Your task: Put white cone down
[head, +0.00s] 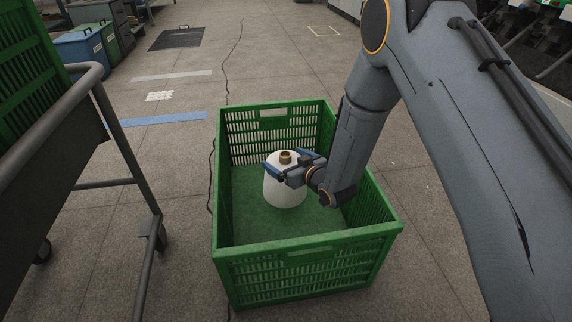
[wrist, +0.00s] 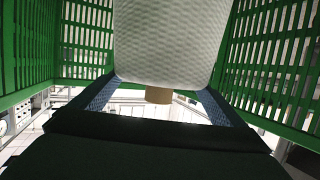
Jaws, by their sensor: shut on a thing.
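The white cone (head: 284,190) is inside the green crate (head: 306,254), upright with its brown core tip on top. My gripper (head: 284,171) reaches in from the right and is shut on the cone's upper part. In the wrist view the cone (wrist: 170,40) fills the upper middle between my gripper's fingers (wrist: 158,98), with its brown core end showing below. The crate walls (wrist: 280,50) stand on both sides. I cannot tell whether the cone's base touches the crate floor.
The crate floor (head: 245,222) around the cone is bare. A metal cart (head: 118,183) with a green crate (head: 24,60) stands at the left. Blue and green bins (head: 82,52) are at the back left.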

